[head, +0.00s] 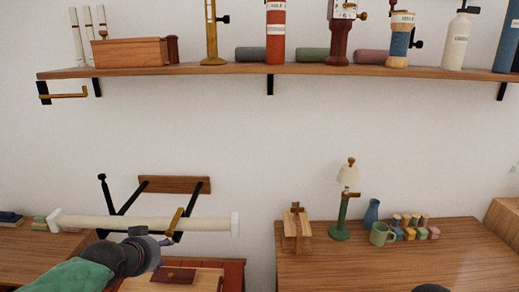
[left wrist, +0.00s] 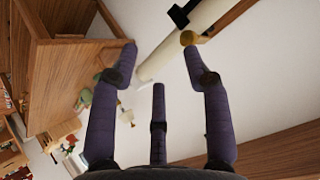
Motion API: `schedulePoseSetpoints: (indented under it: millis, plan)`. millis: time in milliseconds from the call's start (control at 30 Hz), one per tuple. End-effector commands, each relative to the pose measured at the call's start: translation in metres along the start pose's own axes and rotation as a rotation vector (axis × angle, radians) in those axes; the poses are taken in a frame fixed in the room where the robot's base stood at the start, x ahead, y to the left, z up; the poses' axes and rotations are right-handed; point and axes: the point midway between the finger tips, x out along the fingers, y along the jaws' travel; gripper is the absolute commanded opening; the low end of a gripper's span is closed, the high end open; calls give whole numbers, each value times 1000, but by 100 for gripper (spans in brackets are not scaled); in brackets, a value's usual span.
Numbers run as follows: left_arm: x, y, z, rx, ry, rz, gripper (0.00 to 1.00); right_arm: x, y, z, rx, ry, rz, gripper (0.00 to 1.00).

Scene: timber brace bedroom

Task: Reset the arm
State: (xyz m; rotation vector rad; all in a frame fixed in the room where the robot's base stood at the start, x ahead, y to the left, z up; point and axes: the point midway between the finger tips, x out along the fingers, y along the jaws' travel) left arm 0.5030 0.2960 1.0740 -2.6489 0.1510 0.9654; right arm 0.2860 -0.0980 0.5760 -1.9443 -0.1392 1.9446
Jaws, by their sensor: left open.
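My left arm comes in from the lower left in the head view, with a green forearm and a dark wrist. My left gripper (head: 160,242) is just below and in front of a cream roller (head: 110,222) with white end caps. In the left wrist view the gripper (left wrist: 160,50) has its purple fingers spread apart, with nothing between them. The cream roller (left wrist: 205,22) passes beyond the fingertips there. A brass piece (left wrist: 189,38) shows at the right fingertip; I cannot tell whether they touch. My right gripper is not in view.
A wall shelf (head: 180,71) with bottles and a wooden box runs above. A wooden bracket (head: 175,185) with black arms is behind the roller. At right, a desk (head: 380,268) holds a lamp (head: 342,210), a green mug (head: 380,234) and small blocks. Bare wall lies between.

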Motion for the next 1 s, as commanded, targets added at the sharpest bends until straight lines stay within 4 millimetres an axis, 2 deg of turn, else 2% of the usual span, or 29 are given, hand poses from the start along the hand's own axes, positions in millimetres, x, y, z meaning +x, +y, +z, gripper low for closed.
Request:
schedulePoseSetpoints:
  millis: [33, 200, 367, 500, 733, 1000]
  plan:
    - [18, 13, 9, -10, -28, 33, 48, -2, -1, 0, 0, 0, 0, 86]
    - [73, 58, 44, -75, -105, 138, 48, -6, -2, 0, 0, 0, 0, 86]
    - [115, 104, 85, -148, -185, 224, 48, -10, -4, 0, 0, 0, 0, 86]
    - [143, 143, 126, -221, -261, 285, 48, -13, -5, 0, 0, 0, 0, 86]
    - [169, 207, 200, -348, -402, 361, 48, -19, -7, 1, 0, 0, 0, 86]
    - [170, 278, 293, -494, -584, 403, 48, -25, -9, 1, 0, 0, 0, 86]
